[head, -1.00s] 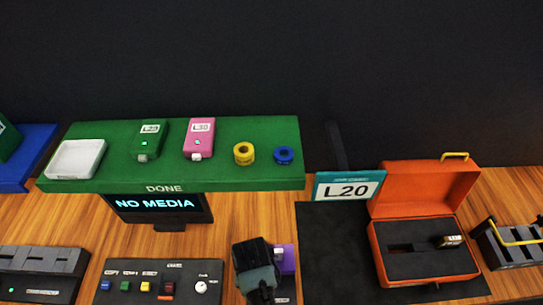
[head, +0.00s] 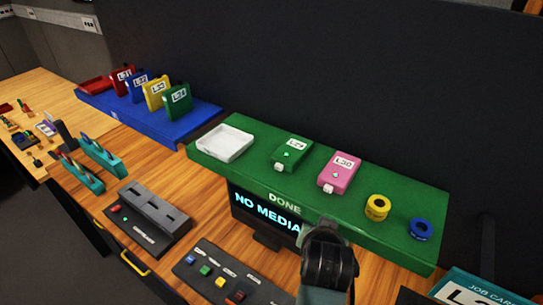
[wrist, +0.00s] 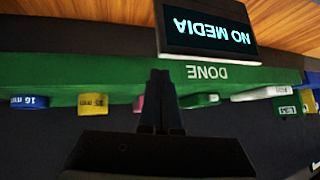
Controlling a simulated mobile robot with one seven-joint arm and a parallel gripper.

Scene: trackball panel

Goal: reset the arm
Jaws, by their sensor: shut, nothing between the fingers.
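My gripper (wrist: 161,80) shows in the wrist view with its two dark fingers together and nothing between them. In that upside-down view it is in front of the green DONE shelf (wrist: 100,72) and close to the NO MEDIA screen (wrist: 208,30). In the head view my dark wrist (head: 328,262) covers the right end of the screen (head: 262,214) and stands below the shelf's front edge. The fingertips are hidden in the head view.
The green shelf (head: 225,171) holds a white tray (head: 224,143), a green L24 box (head: 292,153), a pink L30 box (head: 340,172), a yellow ring (head: 377,207) and a blue ring (head: 420,229). A button panel (head: 190,262) lies below. A blue shelf (head: 190,128) with several boxes stands left.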

